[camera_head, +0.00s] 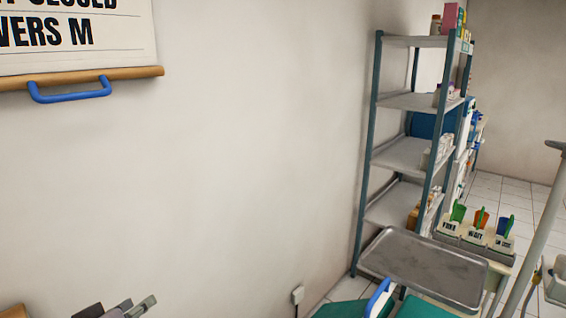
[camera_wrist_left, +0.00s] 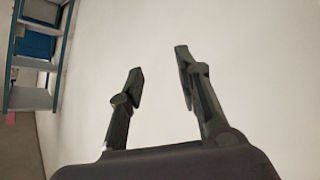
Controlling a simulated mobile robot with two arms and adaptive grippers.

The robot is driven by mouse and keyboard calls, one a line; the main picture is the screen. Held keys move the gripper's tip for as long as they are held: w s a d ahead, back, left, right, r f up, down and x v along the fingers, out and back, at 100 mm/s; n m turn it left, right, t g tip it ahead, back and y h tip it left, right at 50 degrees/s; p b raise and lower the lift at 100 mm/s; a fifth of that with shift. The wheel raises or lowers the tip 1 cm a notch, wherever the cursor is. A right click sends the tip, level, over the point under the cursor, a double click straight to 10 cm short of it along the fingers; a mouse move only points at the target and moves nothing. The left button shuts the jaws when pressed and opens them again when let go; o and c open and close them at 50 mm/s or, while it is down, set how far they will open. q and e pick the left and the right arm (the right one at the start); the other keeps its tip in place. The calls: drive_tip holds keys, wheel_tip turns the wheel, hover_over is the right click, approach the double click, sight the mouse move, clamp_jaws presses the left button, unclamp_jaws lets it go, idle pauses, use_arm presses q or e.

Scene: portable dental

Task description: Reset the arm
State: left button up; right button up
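My left gripper (camera_head: 140,306) shows at the bottom left of the head view, in front of the bare wall. In the left wrist view the left gripper (camera_wrist_left: 160,75) has its two fingers apart, with only wall between them. It is open and holds nothing. My right gripper is in neither view.
A metal shelf rack (camera_head: 400,100) with boxes and bottles stands at the right. A grey tray (camera_head: 424,268) is before it. Colored items in labeled holders (camera_head: 476,236) stand beside the tray. A sign with a blue handle (camera_head: 70,90) hangs upper left. The wall's middle is clear.

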use_arm(q)
drive_tip(key=s+d+f+m+g, duration=0.4)
drive_tip(key=s+f+g, duration=0.1)
drive_tip(key=s+f, duration=0.7)
drive_tip(key=s+d+f+m+g, duration=0.3)
drive_tip(key=s+d+f+g, duration=0.1)
drive_tip(key=s+f, duration=0.85)
wheel_tip(320, 180, down, 23)
drive_tip(key=g, duration=0.1)
drive_tip(key=s+a+f+g, duration=0.1)
drive_tip(key=s+a+f, duration=0.2)
drive_tip(key=s+f, duration=1.4)
drive_tip(key=shift+s+f+m+g+y, duration=0.3)
drive_tip(key=shift+s+f, duration=0.1)
drive_tip(key=shift+f, duration=0.05)
drive_tip(key=shift+a, duration=0.1)
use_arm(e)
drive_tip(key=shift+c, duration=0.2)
